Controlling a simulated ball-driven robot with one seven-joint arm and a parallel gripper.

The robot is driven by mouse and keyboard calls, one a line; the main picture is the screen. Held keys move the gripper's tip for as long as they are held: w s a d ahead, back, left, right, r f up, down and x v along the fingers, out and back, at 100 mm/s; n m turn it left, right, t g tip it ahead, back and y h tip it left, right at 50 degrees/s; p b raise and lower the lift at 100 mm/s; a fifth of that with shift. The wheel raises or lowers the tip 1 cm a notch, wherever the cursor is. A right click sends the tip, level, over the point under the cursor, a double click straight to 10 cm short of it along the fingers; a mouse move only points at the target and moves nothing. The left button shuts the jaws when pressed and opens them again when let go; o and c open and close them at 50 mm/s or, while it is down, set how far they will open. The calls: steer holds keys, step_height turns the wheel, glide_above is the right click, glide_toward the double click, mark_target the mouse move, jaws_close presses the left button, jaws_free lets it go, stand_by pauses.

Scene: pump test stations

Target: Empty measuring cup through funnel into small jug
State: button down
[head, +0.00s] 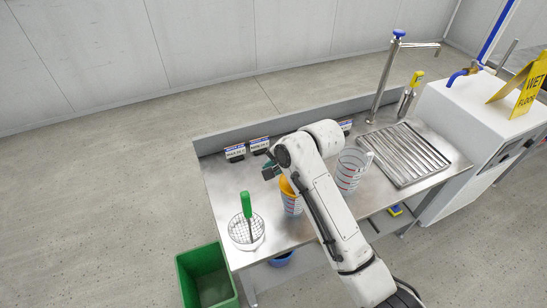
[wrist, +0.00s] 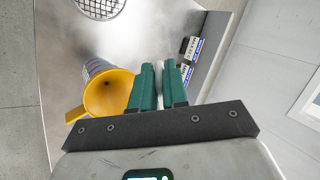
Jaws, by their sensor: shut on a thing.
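A yellow funnel (head: 287,186) sits in the mouth of a small clear jug (head: 292,204) with coloured marks on the steel bench. In the wrist view the funnel (wrist: 106,96) is just left of my gripper (wrist: 160,82), with the jug (wrist: 96,67) beyond it. A larger clear jug with red marks (head: 351,172) stands to the right of my arm; I cannot tell whether it is the measuring cup. My gripper's green fingers (head: 269,170) are closed on a narrow pale thing (wrist: 159,78), mostly hidden by them. They are beside the funnel, apart from it.
A wire-mesh strainer (head: 240,232) with a green-handled tool (head: 246,206) is at the bench's near left. Small label signs (head: 236,152) line the back edge. A ribbed drain tray (head: 405,153) and tap (head: 385,75) are at right. A green bin (head: 205,277) stands on the floor.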

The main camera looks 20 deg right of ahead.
steer(key=shift+w+a+r+g+h+p, duration=0.1)
steer(key=shift+r+g+h+p, duration=0.2)
steer(key=shift+r+g+p, duration=0.15)
steer(key=shift+w+f+g, duration=0.1)
steer(key=shift+f+g, duration=0.15)
steer(key=shift+g, duration=0.1)
steer(key=g+h, duration=0.1)
steer(key=g, duration=0.1)
steer(key=f+g+h, duration=0.1)
steer(key=g, duration=0.1)
steer(key=shift+s+h, duration=0.2)
steer(key=shift+h, duration=0.2)
